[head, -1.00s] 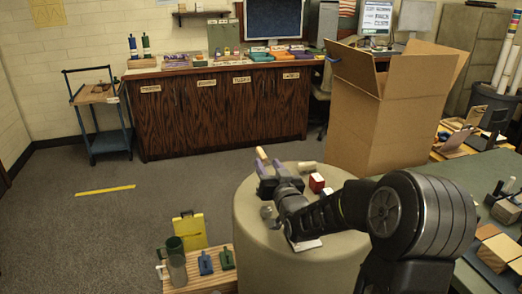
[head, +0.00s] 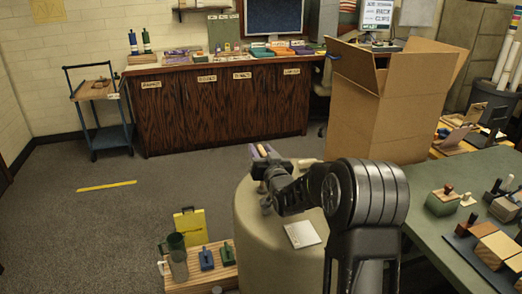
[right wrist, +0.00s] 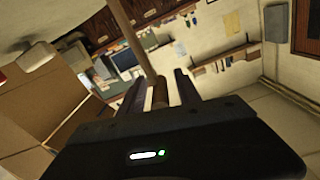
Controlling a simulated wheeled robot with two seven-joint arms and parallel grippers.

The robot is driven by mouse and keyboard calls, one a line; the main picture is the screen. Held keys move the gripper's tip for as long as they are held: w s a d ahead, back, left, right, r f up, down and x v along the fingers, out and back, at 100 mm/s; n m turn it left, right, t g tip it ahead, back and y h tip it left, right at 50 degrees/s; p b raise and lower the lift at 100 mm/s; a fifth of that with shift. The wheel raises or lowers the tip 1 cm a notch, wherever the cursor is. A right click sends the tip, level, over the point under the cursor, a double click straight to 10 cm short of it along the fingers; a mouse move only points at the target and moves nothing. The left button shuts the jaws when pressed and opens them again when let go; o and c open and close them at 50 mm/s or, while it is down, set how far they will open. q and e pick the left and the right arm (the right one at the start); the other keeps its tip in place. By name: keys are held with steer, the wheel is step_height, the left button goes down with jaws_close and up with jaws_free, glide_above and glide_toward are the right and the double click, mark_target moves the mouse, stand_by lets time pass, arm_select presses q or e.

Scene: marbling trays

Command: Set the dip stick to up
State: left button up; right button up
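The dip stick (right wrist: 134,40) is a thin brown rod with a thicker end. In the right wrist view its thicker end lies between the two dark fingers of my right gripper (right wrist: 160,92), and the thin part runs out past them. In the head view my right gripper (head: 262,158) is at the back left of the round pedestal (head: 262,245), with a short tan piece of the stick (head: 263,150) showing between purple-grey fingers. The gripper appears shut on it. How the stick leans is hard to judge. My left gripper is not in view.
A white sheet (head: 302,234) lies on the pedestal, and a pale cylinder (head: 308,163) is partly behind my arm. A tall cardboard box (head: 375,110) stands behind right. A green table (head: 450,240) is at right; a slatted wooden stand (head: 225,272) is at lower left.

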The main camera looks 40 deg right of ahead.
steer(key=shift+c, duration=0.4)
jaws_close()
stand_by(1.0)
